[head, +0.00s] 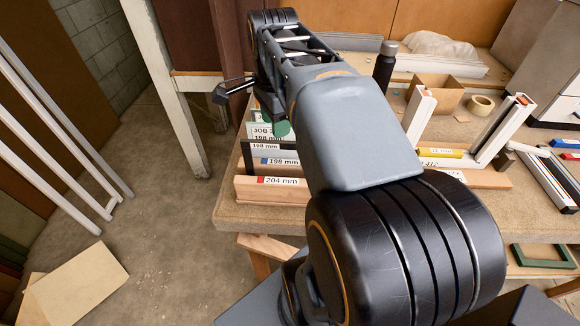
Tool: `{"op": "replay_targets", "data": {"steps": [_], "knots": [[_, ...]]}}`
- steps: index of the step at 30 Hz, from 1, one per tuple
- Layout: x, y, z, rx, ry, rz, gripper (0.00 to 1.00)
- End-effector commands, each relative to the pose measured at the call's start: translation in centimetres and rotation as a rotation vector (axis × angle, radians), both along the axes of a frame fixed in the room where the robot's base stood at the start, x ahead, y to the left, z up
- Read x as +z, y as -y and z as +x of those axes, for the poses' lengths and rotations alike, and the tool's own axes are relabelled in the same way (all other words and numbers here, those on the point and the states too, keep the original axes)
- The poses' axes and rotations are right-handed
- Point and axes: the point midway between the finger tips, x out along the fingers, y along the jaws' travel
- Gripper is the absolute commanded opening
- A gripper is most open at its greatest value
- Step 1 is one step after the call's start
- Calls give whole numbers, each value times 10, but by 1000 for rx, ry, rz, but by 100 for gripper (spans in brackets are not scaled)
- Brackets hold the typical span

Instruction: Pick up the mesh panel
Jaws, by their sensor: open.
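I cannot make out the mesh panel for certain; no mesh surface shows clearly in the head view. My arm reaches away from me across the middle and hides part of the bench behind it. My gripper (236,92) is at the arm's far end, above the bench's left edge. A dark finger sticks out to the left there, and the jaws are open with nothing visible between them. Below it stand upright strips with labels: a dark-framed one marked 198 mm (270,161) and a wooden one marked 204 mm (272,190).
The workbench (240,217) also carries a dark bottle (385,66), a cardboard box (436,92), a tape roll (481,104) and a white corner frame (498,131). A white post (168,90) stands left of the bench. White bars (60,150) lean farther left. Floor between is clear.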

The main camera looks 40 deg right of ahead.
Motion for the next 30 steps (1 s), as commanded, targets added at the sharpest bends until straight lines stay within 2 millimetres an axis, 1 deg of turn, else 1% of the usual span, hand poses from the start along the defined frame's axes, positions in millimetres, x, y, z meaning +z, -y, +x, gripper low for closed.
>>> {"op": "replay_targets", "data": {"steps": [1, 3, 6, 9, 11, 18, 21, 24, 30], "knots": [[10, 11, -1, -121, -12, 12, 43], [20, 21, -4, -272, -30, 28, 43], [30, 31, -7, -428, -48, 43, 43], [29, 37, -9, -518, -59, 50, 43], [23, 38, -10, -545, -64, 52, 43], [-19, 37, -10, -557, -66, 54, 43], [-33, 37, -10, -556, -65, 53, 43], [-42, 37, -9, -555, -64, 53, 43], [-52, 37, -9, -553, -63, 53, 43]]}}
